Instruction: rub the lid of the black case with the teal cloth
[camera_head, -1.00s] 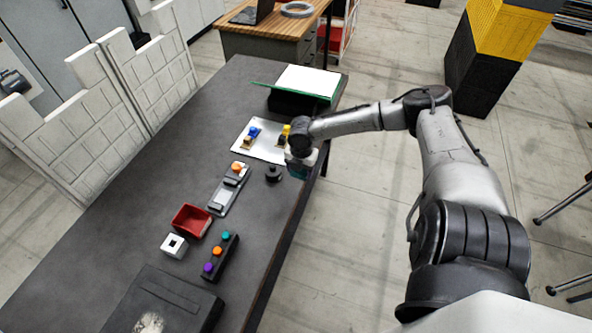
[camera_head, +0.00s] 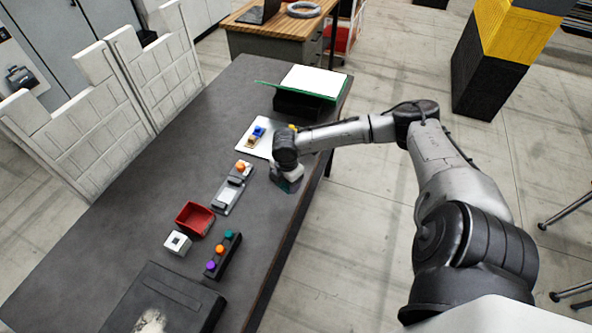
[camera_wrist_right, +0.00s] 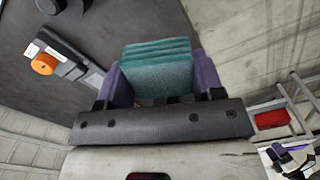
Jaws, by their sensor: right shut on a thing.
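The teal cloth (camera_wrist_right: 157,70) is a folded stack between the purple fingers of my right gripper (camera_wrist_right: 158,85) in the right wrist view. In the head view my right gripper (camera_head: 288,184) is over the table's right edge area, with a little teal (camera_head: 287,186) showing under it. The black case (camera_head: 182,297) lies at the near left end of the table, cut off by the bottom edge. A whitish smudge (camera_head: 151,321) marks its lid. The gripper is well apart from the case. My left gripper is not in view.
Between gripper and case stand a grey fixture with an orange knob (camera_head: 243,167), a red bin (camera_head: 195,218), a white block with a dark hole (camera_head: 177,243) and a black bar with coloured knobs (camera_head: 223,254). A white plate (camera_head: 246,144) and green-edged board (camera_head: 318,92) lie farther back.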

